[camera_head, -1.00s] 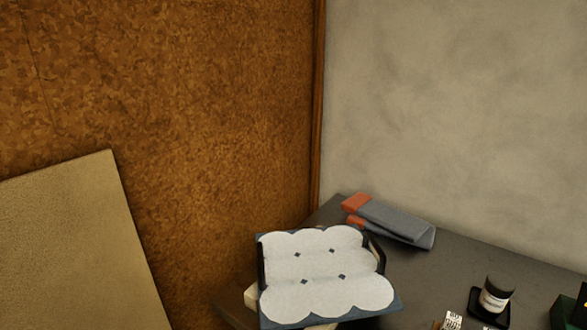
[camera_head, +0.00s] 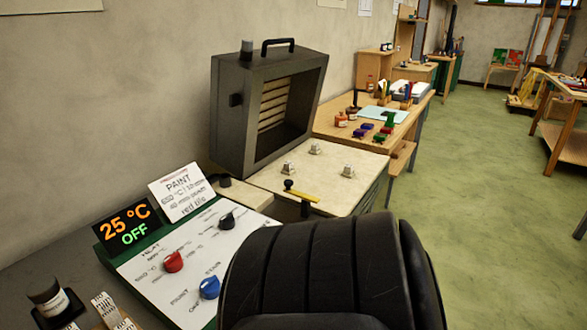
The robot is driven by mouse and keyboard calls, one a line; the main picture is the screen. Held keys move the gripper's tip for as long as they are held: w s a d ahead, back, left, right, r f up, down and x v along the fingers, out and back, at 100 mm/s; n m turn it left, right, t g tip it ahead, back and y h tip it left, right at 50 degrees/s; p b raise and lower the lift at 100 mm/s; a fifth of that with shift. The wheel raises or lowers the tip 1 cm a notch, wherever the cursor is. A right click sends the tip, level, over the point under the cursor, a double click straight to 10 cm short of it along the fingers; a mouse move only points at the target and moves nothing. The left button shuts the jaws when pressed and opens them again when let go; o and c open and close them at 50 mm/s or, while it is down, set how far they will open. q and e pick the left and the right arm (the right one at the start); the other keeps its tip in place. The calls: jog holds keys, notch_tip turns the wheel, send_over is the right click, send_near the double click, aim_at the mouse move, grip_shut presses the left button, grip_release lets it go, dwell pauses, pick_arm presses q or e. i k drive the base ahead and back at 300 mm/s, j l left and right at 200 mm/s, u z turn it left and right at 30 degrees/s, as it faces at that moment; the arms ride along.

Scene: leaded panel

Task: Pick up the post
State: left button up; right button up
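Three small pale grey post-like pieces stand apart on a cream slab (camera_head: 260,184): a left one (camera_head: 288,168), a back one (camera_head: 315,149) and a right one (camera_head: 348,171). I cannot tell whether one of them is the post. Neither of my grippers is in view. A large black ribbed shape at the bottom hides part of the bench front.
A dark open-fronted kiln (camera_head: 230,115) stands behind the slab. A control panel (camera_head: 140,277) with red, blue and black knobs and a display (camera_head: 130,228) reading "25 °C OFF" is at left. A wooden table (camera_head: 335,124) with small bottles lies beyond. Green floor (camera_head: 480,200) is open at right.

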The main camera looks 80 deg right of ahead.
aim_at(349, 168)
jog(key=z, duration=3.05)
